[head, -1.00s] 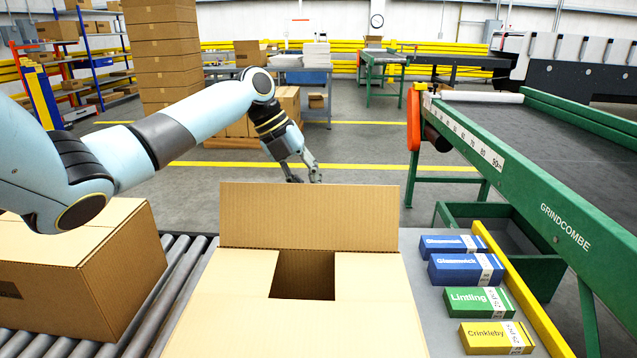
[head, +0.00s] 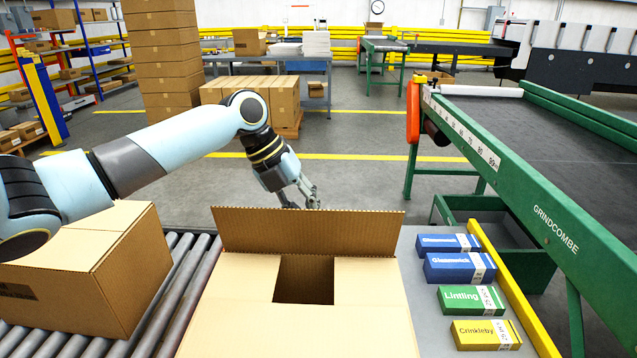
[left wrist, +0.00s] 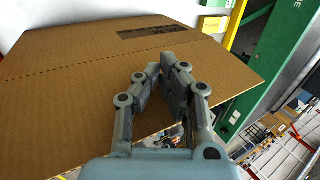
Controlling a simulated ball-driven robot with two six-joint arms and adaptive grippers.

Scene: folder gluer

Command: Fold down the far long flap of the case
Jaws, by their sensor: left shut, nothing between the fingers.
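The open case (head: 300,325) is a brown carton in the middle foreground. Its near and side flaps lie inward, leaving a dark square opening (head: 304,280). The far long flap (head: 305,232) stands up from the far edge and leans toward me, its corrugated top edge showing. My left gripper (head: 308,203) is just behind the flap's top edge, pointing down, its tips partly hidden. In the left wrist view the shut fingers (left wrist: 158,78) are in front of brown cardboard (left wrist: 60,100) with a crease line and dark marking; whether they touch it is unclear. My right gripper is out of view.
Another carton (head: 95,270) sits on rollers (head: 180,290) at left. Blue, green and yellow small boxes (head: 472,300) lie right of the case beside a yellow rail (head: 515,290). A green-framed conveyor (head: 540,210) stands at right. Floor behind the case is open.

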